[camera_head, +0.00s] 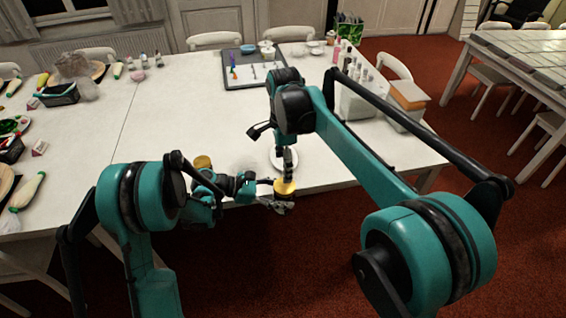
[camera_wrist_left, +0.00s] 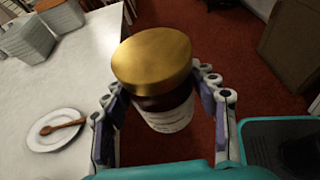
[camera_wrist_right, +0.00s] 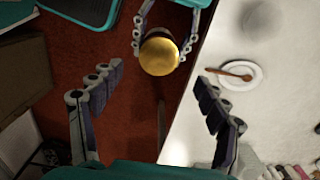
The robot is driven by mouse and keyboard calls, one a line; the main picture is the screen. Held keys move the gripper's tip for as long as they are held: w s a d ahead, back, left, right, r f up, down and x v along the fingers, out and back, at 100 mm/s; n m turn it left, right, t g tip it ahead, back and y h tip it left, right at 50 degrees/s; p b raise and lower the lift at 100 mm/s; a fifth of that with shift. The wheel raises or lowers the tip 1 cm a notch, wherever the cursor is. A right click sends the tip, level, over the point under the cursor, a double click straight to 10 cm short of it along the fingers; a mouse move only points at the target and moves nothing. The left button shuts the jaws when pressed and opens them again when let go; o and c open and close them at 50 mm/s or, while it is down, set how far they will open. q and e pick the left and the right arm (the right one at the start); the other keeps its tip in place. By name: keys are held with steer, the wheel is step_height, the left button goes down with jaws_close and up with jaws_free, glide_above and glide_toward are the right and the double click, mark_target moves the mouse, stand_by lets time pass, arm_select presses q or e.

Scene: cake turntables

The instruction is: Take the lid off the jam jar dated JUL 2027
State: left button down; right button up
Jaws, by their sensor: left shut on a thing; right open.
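A jar (camera_wrist_left: 165,118) with a gold lid (camera_wrist_left: 152,60), dark contents and a white label is held between the fingers of my left gripper (camera_wrist_left: 160,90). The label's date cannot be read. In the head view this gold lid (camera_head: 284,187) is on the jar, beyond the table's front edge. My left gripper is shut on the jar's sides. My right gripper (camera_wrist_right: 152,88) is open and empty. In the right wrist view the gold lid (camera_wrist_right: 160,55) lies ahead of its fingers and apart from them. A second gold-lidded jar (camera_head: 203,161) stands on the table, partly hidden by my left arm.
A white plate (camera_wrist_right: 255,77) with a wooden spoon (camera_wrist_right: 236,75) lies near the table's edge, beside the held jar. White containers (camera_head: 357,104) and bottles stand at the right of the table (camera_head: 200,120). A grey tray (camera_head: 262,82) lies farther back. Below the held jar is red carpet.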

mark_target(283, 186)
steer(key=shift+a+f, duration=0.1)
steer(key=shift+f, duration=3.9)
